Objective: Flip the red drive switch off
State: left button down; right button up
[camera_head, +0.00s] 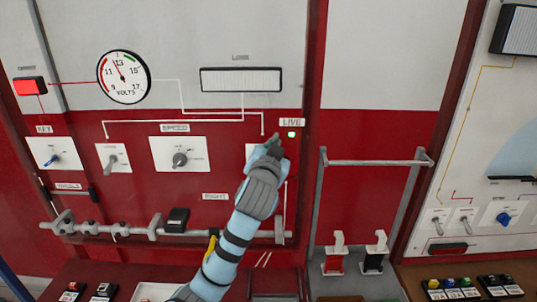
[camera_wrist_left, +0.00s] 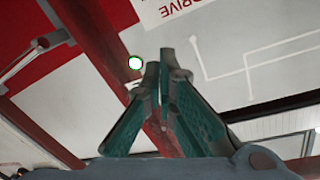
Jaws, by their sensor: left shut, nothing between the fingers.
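My left gripper (camera_head: 274,144) is shut and empty, in front of the right part of the red and white panel. It covers most of a white switch plate (camera_head: 250,151) under the LIVE label. The red drive switch itself cannot be seen; the gripper hides that spot. In the left wrist view, the closed green fingers (camera_wrist_left: 161,65) point up at the panel, near a sign reading DRIVE (camera_wrist_left: 180,8). Whether they touch anything cannot be told. My right gripper is not in view.
A grey rail (camera_head: 130,229) runs below. A grey frame (camera_head: 375,163) stands right.

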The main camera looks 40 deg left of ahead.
pick_arm(q)
jog(key=f, duration=0.1)
jog(key=a+f, duration=0.1)
jog(key=f, duration=0.1)
jog(key=shift+s+a+f, duration=0.15)
jog(key=shift+a+f, duration=0.05)
jog(key=shift+a, duration=0.15)
jog(key=shift+f, duration=0.1)
